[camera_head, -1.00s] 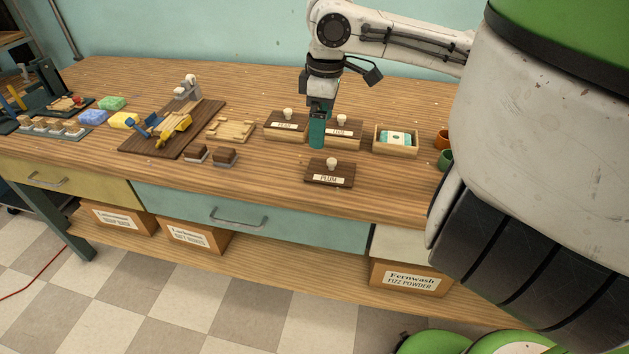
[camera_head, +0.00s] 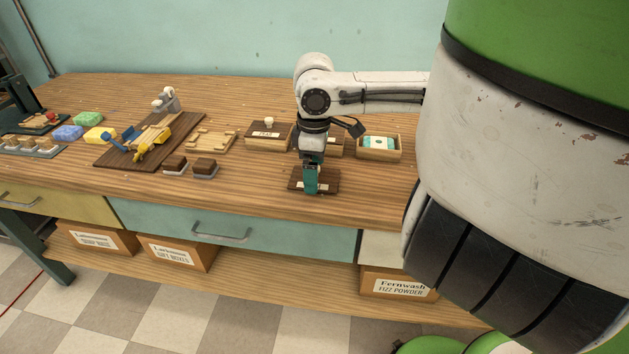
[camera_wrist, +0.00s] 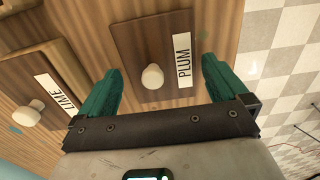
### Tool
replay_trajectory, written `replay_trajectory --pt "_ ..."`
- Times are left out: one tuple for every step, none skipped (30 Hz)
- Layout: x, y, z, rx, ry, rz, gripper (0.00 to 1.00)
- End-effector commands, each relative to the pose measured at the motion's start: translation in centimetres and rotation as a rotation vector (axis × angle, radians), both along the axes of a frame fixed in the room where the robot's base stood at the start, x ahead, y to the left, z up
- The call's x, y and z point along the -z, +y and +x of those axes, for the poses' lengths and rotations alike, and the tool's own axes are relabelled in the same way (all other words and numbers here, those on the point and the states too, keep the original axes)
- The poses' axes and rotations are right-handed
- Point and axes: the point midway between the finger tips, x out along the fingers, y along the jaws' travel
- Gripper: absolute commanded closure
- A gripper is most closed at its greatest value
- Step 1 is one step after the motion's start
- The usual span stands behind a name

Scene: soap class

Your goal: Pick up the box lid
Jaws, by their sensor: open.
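The dark brown box lid (camera_head: 327,184) with a label lies on the front part of the workbench. In the wrist view the same lid (camera_wrist: 135,45) shows a white round knob (camera_wrist: 152,77) and the word PLUM. My gripper (camera_head: 311,190) is just above the lid in the head view and hides its knob. In the wrist view my gripper (camera_wrist: 160,82) is open, its teal fingers on either side of the knob and apart from it.
A LIME-labelled lid (camera_wrist: 50,95) with its knob sits close beside the PLUM lid. A PEAR-labelled box (camera_head: 268,135) and an open box with a teal-and-white soap (camera_head: 379,154) stand behind. Two brown soaps (camera_head: 204,166) lie to the left. The bench front edge is near.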

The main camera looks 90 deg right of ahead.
Motion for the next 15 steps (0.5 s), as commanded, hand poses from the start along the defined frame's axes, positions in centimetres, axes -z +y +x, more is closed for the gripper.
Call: replay_trajectory --pt "0.5 0.02 -0.01 0.0 0.001 0.0 0.0" --pt "0.64 0.02 -0.01 0.0 0.001 0.0 0.0" --pt "0.75 0.03 0.0 0.0 0.001 0.0 0.0" --pt "0.79 0.03 0.01 0.0 0.0 0.0 0.0" --pt "0.8 0.03 0.01 0.0 0.0 0.0 0.0" --pt "0.78 0.02 0.02 0.0 0.0 0.0 0.0" --pt "0.77 0.02 0.02 0.0 0.0 0.0 0.0" --pt "0.77 0.02 0.02 0.0 0.0 0.0 0.0" --pt "0.76 0.02 0.02 0.0 0.0 0.0 0.0" --pt "0.76 0.02 0.02 0.0 0.0 0.0 0.01" --pt "0.76 0.03 0.02 0.0 0.0 0.0 0.04" --pt "0.76 0.03 0.02 0.0 0.0 0.0 0.08" --pt "0.76 0.02 0.02 0.0 0.0 0.0 0.11" --pt "0.75 0.02 0.02 0.0 0.0 0.0 0.13" --pt "0.75 0.02 0.02 0.0 0.0 0.0 0.17"
